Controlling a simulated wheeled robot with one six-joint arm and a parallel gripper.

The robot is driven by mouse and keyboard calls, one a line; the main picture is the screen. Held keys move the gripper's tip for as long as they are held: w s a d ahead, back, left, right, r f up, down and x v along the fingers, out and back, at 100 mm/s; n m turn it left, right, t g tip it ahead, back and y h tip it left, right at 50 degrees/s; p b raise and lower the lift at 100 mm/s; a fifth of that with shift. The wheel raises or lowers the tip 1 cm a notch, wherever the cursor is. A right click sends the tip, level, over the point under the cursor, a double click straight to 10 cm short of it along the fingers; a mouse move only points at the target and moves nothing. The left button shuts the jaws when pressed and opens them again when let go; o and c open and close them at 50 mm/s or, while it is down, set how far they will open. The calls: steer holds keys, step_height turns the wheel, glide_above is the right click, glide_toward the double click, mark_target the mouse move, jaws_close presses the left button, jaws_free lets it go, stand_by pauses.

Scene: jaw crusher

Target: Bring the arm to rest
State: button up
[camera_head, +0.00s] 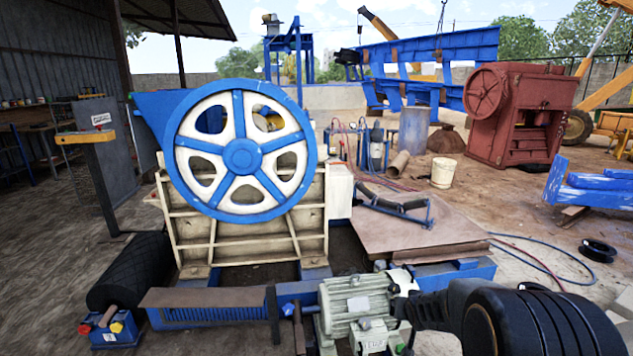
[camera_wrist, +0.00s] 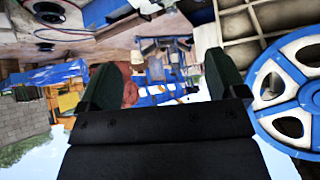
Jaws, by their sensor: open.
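My gripper (camera_wrist: 160,82) shows in the wrist view, with its two dark fingers wide apart. Nothing is held between them; only distant yard objects show through the gap. The wrist picture is upside down, with sky at the bottom. In the head view a dark part of my arm (camera_head: 535,322) fills the lower right corner. I cannot make out the gripper's fingers there. The jaw crusher's blue and white flywheel (camera_head: 241,156) stands upright left of centre. It also shows at the right edge of the wrist view (camera_wrist: 290,85), beside the gripper.
A grey-green motor (camera_head: 352,303) sits low in front of the crusher, close to my arm. A black roller (camera_head: 130,270) lies at left, near a small blue box (camera_head: 112,330). A red crusher (camera_head: 518,112) stands farther back. Open ground lies at the right, with a black ring (camera_head: 598,251).

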steer(key=s+a+r+n+g+p, duration=0.1)
steer(key=s+r+p, duration=0.3)
steer(key=s+r, duration=0.4)
steer(key=s+a+r+g+y+p, duration=0.1)
steer(key=s+a+r+g+p, duration=0.1)
steer(key=s+a+r+p, duration=0.2)
steer(key=s+a+r+n+g+p, duration=0.1)
steer(key=s+a+r+p, duration=0.2)
steer(key=s+r, duration=0.8)
steer(key=shift+s+a+r+n+g+p, duration=0.3)
steer(key=shift+r+g+p, duration=0.1)
steer(key=shift+r+p, duration=0.25)
